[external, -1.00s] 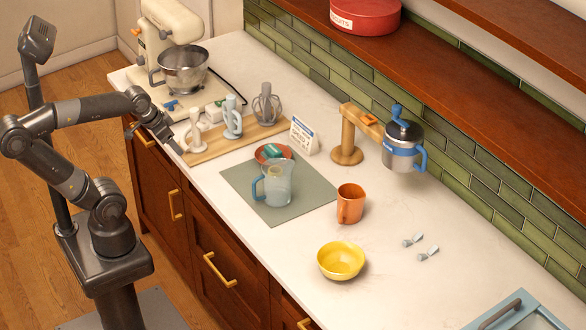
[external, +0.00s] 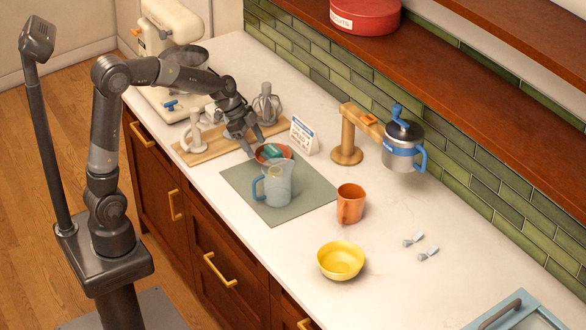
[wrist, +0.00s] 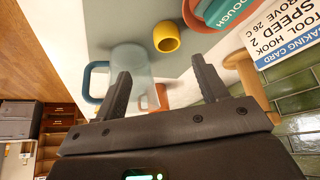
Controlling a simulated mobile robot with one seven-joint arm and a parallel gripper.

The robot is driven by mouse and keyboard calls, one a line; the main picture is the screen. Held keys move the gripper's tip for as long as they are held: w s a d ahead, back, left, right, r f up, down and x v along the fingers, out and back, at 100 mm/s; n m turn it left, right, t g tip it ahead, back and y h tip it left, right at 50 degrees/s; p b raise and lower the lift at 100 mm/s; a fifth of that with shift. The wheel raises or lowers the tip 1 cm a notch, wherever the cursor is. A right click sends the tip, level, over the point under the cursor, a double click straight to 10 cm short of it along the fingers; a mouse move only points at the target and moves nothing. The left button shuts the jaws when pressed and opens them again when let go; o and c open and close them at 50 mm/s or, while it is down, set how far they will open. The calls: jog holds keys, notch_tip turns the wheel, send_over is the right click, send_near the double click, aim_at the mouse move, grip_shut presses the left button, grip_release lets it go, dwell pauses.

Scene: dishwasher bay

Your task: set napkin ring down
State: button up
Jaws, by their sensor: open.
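A small yellow ring (wrist: 166,37), which looks like the napkin ring, sits on the grey-green mat (wrist: 195,18). In the external view a yellow patch shows through the clear jug with a blue handle (external: 280,190). In the wrist view the ring stands apart from the jug (wrist: 130,65), between it and the red bowl (wrist: 198,22). My gripper (external: 248,148) is above the back left part of the mat (external: 300,208), close to the red bowl. Its fingers (wrist: 160,70) are spread with nothing between them; the ring lies beyond the fingertips.
A teal item marked DOUGH (wrist: 222,10) is in the bowl. A card (external: 303,136) and a wooden stand (external: 347,140) with a blue-banded pot (external: 400,155) are to the right.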

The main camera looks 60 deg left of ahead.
jog(key=x, duration=0.3)
jog(key=w+x, duration=0.1)
jog(key=x, duration=0.2)
jog(key=shift+f, duration=0.25)
jog(key=shift+w+x, duration=0.15)
jog(key=shift+x, duration=1.15)
jog(key=shift+w+x, duration=0.15)
jog(key=shift+x, duration=1.2)
jog(key=shift+d+r, duration=0.15)
jog(key=shift+c, duration=0.4)
jog(key=c, duration=1.1)
jog(key=shift+o, duration=0.2)
jog(key=shift+r, duration=0.15)
